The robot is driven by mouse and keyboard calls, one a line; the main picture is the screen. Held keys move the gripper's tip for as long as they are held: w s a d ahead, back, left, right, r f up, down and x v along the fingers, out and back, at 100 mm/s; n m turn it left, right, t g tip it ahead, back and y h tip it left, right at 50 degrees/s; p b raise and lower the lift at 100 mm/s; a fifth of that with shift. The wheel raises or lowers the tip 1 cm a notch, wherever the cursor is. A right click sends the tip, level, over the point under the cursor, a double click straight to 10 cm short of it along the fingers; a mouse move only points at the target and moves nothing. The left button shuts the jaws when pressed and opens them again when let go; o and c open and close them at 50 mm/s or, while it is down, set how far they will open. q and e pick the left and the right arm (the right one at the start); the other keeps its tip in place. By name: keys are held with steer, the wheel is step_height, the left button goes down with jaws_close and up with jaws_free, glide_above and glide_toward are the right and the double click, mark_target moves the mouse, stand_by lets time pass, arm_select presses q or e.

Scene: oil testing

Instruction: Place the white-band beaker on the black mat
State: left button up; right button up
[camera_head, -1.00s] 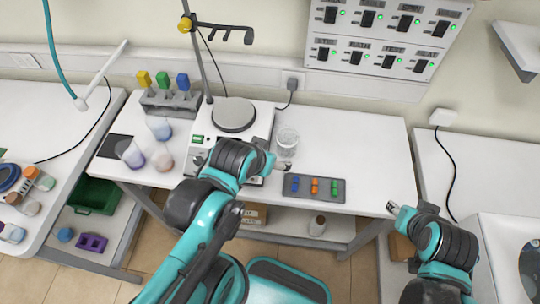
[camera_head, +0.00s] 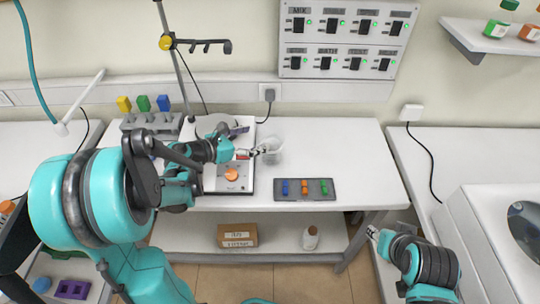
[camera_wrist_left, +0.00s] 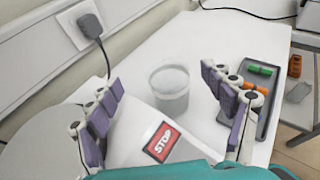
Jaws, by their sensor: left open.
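A clear, whitish beaker (camera_head: 271,154) stands upright on the white bench, right of the hot plate. It also shows in the left wrist view (camera_wrist_left: 169,90), where I cannot make out its band clearly. My left gripper (camera_head: 252,143) is open, just left of the beaker in the head view. In the left wrist view the spread fingers (camera_wrist_left: 162,80) frame the beaker, with no clear contact. The black mat is not visible now; my left arm covers that part of the bench. My right gripper (camera_head: 373,233) is low at the right, away from the beaker; its jaws are too small to read.
The hot plate (camera_head: 233,186), with a stop label (camera_wrist_left: 162,142), is beside the beaker. A dark tray (camera_head: 304,196) with coloured pieces lies to the right. A rack (camera_head: 137,123) with coloured pieces stands behind my left arm. The bench's right part is clear.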

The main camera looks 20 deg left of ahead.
mark_target(279, 140)
arm_select(q)
steer(key=shift+m+g, duration=0.5)
steer(key=w+d+f+b, duration=0.1)
steer(key=w+d+f, duration=0.1)
steer(key=w+d+f+b, duration=0.1)
steer(key=w+d+f, duration=0.1)
steer(key=f, duration=0.1)
steer(key=shift+w+d+f, duration=0.1)
steer(key=shift+w+d, duration=0.1)
steer(key=shift+w, duration=0.15)
steer(key=c, duration=1.4)
